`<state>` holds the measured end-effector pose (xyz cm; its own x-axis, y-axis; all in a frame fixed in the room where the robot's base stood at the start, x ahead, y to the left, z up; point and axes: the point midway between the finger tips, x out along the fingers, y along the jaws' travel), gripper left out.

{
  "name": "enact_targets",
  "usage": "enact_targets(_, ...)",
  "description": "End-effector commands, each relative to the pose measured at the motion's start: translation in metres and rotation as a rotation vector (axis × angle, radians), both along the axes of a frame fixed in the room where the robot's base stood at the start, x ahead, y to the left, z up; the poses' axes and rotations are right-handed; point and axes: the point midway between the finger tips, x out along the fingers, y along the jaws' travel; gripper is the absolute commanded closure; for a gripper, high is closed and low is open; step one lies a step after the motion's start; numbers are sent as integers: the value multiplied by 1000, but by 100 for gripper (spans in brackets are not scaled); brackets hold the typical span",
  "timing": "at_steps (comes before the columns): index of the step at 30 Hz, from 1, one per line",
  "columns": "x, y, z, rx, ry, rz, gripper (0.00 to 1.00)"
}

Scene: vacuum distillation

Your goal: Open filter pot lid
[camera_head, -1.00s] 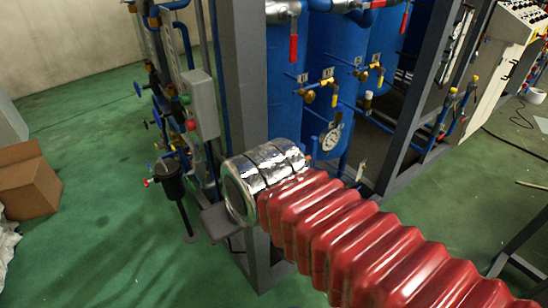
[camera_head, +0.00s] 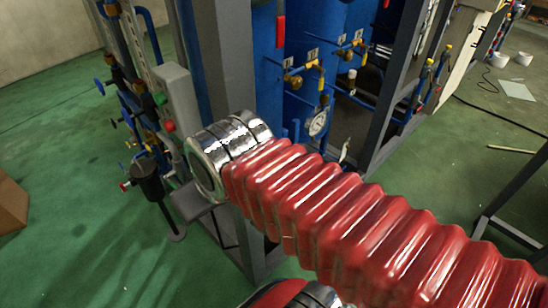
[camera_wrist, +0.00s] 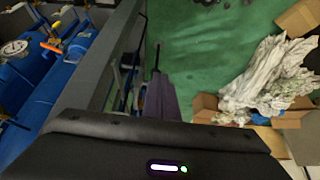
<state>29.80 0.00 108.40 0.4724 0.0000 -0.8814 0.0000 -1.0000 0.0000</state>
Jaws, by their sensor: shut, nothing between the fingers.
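The filter pot appears to be the small black cylinder (camera_head: 151,187) with a black lid, low on the pipe rack at the left of the head view. A thin dark rod or handle runs down from it. The lid looks closed, but it is small there. My gripper (camera_wrist: 158,98) shows in the wrist view as a narrow grey-purple shape with the fingers together and nothing between them. In the head view the dark end of my arm is just right of the pot, and contact cannot be told. I cannot make out the pot clearly in the wrist view.
A grey steel post (camera_head: 222,75) stands close behind my arm's end. Pipes with valves and a grey switch box (camera_head: 178,95) rise above the pot. Blue tanks (camera_head: 315,70) stand behind. Green floor (camera_head: 70,190) is open at left, with a cardboard box (camera_head: 12,203) at the edge.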

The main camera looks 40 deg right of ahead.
Motion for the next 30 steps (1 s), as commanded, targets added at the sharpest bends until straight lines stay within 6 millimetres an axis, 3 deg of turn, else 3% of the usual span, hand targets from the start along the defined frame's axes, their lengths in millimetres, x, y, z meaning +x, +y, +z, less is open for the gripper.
enact_targets(5, 0, -1, -3, 13, 14, -14, 100)
enact_targets(11, 0, -6, -25, 107, 110, -109, 100)
enact_targets(21, 3, -12, -77, 447, 352, -438, 100)
enact_targets(30, 18, -23, -105, 804, 497, -747, 100)
